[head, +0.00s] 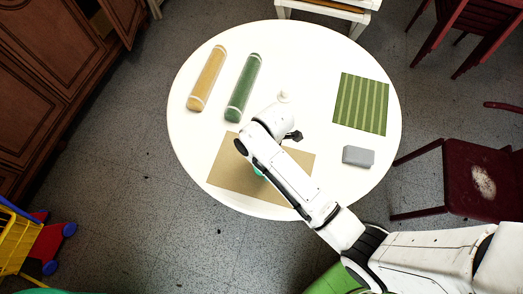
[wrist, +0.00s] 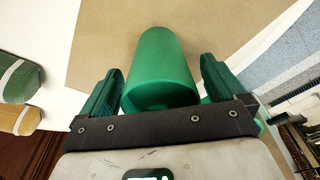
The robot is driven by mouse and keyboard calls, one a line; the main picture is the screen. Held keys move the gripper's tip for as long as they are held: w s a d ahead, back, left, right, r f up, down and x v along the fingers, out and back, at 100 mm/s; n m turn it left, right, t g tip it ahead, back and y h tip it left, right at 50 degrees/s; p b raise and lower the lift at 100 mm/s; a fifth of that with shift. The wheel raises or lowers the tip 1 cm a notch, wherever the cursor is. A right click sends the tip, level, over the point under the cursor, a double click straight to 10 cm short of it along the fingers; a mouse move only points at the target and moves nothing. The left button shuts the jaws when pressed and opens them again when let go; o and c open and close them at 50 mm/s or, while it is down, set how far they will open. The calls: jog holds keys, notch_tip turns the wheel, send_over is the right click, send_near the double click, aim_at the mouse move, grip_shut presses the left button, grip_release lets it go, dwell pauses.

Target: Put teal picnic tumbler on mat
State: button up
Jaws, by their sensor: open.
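The teal tumbler (wrist: 158,55) stands between the two fingers of my gripper (wrist: 161,68) in the wrist view, with its round end towards the camera. The fingers are apart, one on each side of it; I cannot tell whether they touch it. In the head view only a teal sliver of the tumbler (head: 258,172) shows beside my arm, over the tan mat (head: 228,170). The tan mat also shows behind the tumbler in the wrist view (wrist: 100,40). A green striped mat (head: 361,104) lies apart at the right of the table. My gripper is mostly hidden by my arm in the head view.
On the round white table (head: 310,60) lie a tan roll (head: 207,78), a green roll (head: 243,88) and a grey block (head: 358,156). A small white item (head: 284,96) stands near the middle. Dark red chairs (head: 465,180) are at the right. The table's far part is clear.

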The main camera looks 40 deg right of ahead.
jog(key=shift+r, duration=0.15)
jog(key=r, duration=0.4)
jog(key=d+r, duration=0.1)
jog(key=r, duration=0.3)
jog(key=r+p, duration=0.1)
jog(key=r, duration=0.3)
jog(key=shift+s+d, duration=0.15)
jog(key=shift+d, duration=0.2)
jog(key=s+d+f+m+h, duration=0.1)
jog(key=s+d+m, duration=0.2)
jog(key=s+m, duration=0.5)
jog(key=s+d+f+m+h, duration=0.1)
jog(key=s+d+m, duration=0.2)
jog(key=s+m, duration=0.5)
jog(key=shift+s+d+f+m+t, duration=0.15)
jog(key=shift+d+f+m+t, duration=0.1)
jog(key=shift+m+t, duration=0.2)
